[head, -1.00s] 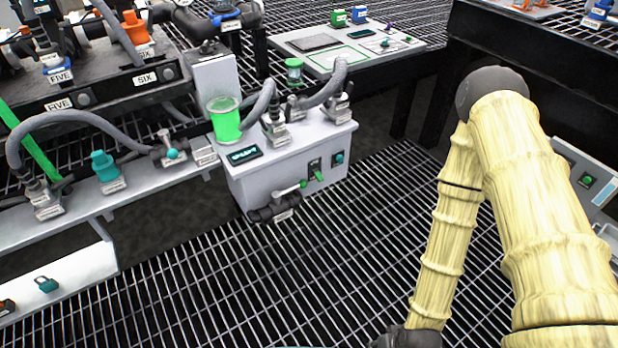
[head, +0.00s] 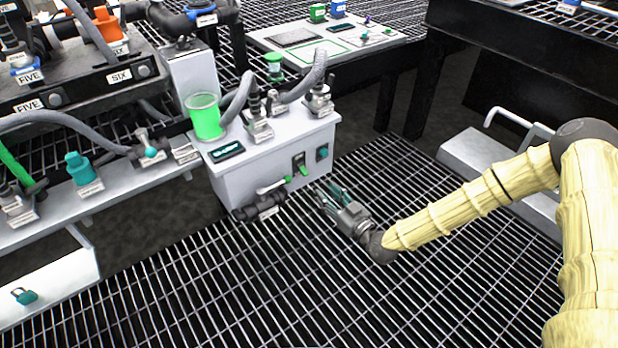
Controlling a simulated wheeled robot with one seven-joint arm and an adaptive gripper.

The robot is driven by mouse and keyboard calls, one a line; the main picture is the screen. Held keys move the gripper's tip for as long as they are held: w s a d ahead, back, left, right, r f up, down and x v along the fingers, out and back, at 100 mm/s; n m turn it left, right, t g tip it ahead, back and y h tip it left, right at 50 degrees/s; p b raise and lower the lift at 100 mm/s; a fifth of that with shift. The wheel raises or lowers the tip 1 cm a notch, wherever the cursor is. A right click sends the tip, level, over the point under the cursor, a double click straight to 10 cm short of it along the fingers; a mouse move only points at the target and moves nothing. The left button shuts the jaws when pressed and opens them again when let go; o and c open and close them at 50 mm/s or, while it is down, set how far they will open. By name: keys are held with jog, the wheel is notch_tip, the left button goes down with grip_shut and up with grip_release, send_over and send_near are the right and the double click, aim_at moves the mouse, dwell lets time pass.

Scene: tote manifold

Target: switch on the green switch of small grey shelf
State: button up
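The small grey shelf (head: 238,185) is a light grey box in the middle of the head view. On its front face is a green switch (head: 302,168) on a dark plate, toward the right. My gripper (head: 328,193) is just in front of the shelf, a little below and right of the green switch, apart from it. Its fingers point up and left toward the shelf front. They look spread with a gap between them, and nothing shows between them.
A valve with a green-tipped handle (head: 268,188) sticks out low on the shelf front, left of the switch. A small dark teal button (head: 322,153) is right of the switch. A green cup (head: 205,117) and hoses stand on top. The grated floor (head: 230,290) in front is clear.

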aim_at(303, 170)
jog(key=b+x, duration=0.4)
jog(key=x, duration=0.6)
jog(key=shift+w, duration=0.25)
jog(key=shift+a, duration=0.1)
grip_shut()
